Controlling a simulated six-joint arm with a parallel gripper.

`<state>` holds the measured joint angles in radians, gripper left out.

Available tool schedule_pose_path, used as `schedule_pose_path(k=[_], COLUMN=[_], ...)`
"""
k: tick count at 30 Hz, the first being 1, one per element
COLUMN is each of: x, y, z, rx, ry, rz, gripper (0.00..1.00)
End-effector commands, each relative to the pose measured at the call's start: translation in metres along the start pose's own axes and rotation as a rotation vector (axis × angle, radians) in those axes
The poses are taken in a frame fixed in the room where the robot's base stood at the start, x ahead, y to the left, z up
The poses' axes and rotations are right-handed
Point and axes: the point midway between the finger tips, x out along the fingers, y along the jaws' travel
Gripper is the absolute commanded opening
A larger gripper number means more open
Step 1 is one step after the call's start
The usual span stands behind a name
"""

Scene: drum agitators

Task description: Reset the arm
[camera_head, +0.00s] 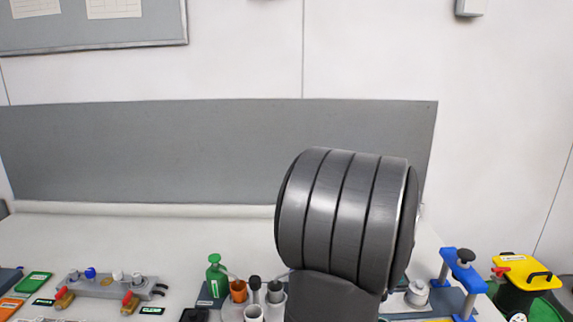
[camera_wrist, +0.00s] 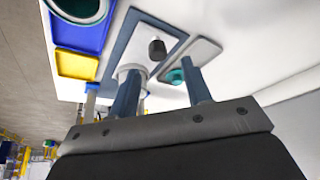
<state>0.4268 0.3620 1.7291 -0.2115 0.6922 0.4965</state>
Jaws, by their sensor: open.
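My gripper (camera_wrist: 161,70) shows in the wrist view as two blue-grey fingers standing apart above a dark grey palm. It is open, and I see nothing held between the fingers. Beyond the fingers lie a white panel with a dark knob (camera_wrist: 157,48) and a small teal-topped round item (camera_wrist: 174,76). In the head view my large grey arm joint fills the middle right and hides part of the bench. My gripper does not show there.
In the head view the bench (camera_head: 230,232) carries a grey manifold (camera_head: 108,287) with red-handled valves, a green bottle (camera_head: 215,275) and a blue stand (camera_head: 463,272). A yellow-lidded bin (camera_head: 525,275) stands at the right. The back of the bench is clear at left.

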Motion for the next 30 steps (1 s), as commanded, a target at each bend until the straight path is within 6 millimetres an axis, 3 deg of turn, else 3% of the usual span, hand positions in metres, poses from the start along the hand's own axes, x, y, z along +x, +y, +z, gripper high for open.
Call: schedule_pose_path(k=[6,12,30], x=[0.033,0.047,0.043], y=[0.001,0.001,0.001], z=[0.000,0.000,-0.001], rx=[0.001,0.001,0.001], ry=[-0.001,0.000,0.002], rz=[0.001,0.000,0.000], gripper=[0.45,0.45,0.45])
